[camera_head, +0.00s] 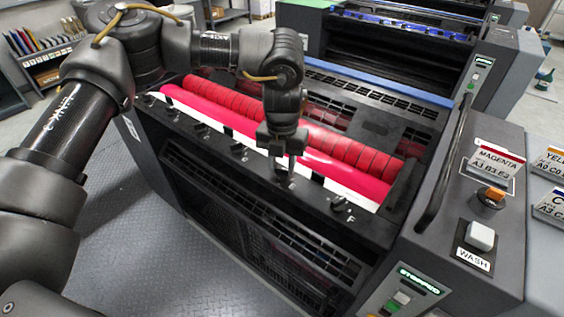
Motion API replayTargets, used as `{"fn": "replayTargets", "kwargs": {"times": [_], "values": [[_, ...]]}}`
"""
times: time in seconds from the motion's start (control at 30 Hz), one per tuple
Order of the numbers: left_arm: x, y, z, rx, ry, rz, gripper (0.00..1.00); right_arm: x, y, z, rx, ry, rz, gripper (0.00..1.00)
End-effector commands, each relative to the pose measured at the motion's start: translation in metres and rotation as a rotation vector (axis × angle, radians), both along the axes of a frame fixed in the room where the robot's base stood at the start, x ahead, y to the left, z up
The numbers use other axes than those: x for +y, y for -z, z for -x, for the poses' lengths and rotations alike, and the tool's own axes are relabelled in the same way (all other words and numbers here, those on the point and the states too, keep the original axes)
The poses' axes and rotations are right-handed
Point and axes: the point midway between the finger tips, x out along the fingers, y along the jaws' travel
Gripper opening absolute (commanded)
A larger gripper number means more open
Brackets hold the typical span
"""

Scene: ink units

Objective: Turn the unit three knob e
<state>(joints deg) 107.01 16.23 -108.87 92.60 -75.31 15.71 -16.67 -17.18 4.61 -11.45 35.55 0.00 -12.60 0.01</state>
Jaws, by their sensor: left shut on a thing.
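The near press unit has magenta ink rollers (250,112) and a row of small black knobs along its front ledge. My left gripper (284,172) points straight down from above and is shut on the knob (284,182) just left of the one marked F. The knob is mostly hidden by the fingers, and its letter cannot be read. The knob marked F (339,204) is uncovered to the right. Another knob (239,150) is uncovered to the left. A card (494,165) on the unit's side reads MAGENTA, A3 B3 E3. My right gripper is not in view.
A curved black handle (446,165), an orange switch (491,197) and a white WASH button (481,235) are on the right side panel. A lit STOPPED display (419,279) is below. Another unit with blue ink (405,27) stands behind. The floor (150,235) in front is clear.

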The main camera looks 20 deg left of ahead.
Motion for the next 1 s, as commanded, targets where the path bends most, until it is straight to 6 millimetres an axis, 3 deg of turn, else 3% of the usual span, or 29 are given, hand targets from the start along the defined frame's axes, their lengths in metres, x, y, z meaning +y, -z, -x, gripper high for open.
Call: {"fn": "replayTargets", "kwargs": {"times": [0.73,0.77,0.9,1.0], "values": [[-0.0003,-0.0012,-0.0008,-0.003,0.091,0.0,0.1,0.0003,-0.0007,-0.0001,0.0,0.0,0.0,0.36],[-0.0002,-0.0012,-0.0008,-0.003,0.091,0.0,0.34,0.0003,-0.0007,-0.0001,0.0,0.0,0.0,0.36],[-0.0003,-0.001,-0.0006,-0.003,0.091,0.0,0.52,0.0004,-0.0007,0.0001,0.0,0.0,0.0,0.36],[-0.0003,-0.0007,-0.0005,-0.002,0.091,0.0,0.55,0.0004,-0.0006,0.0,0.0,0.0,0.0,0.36]]}}
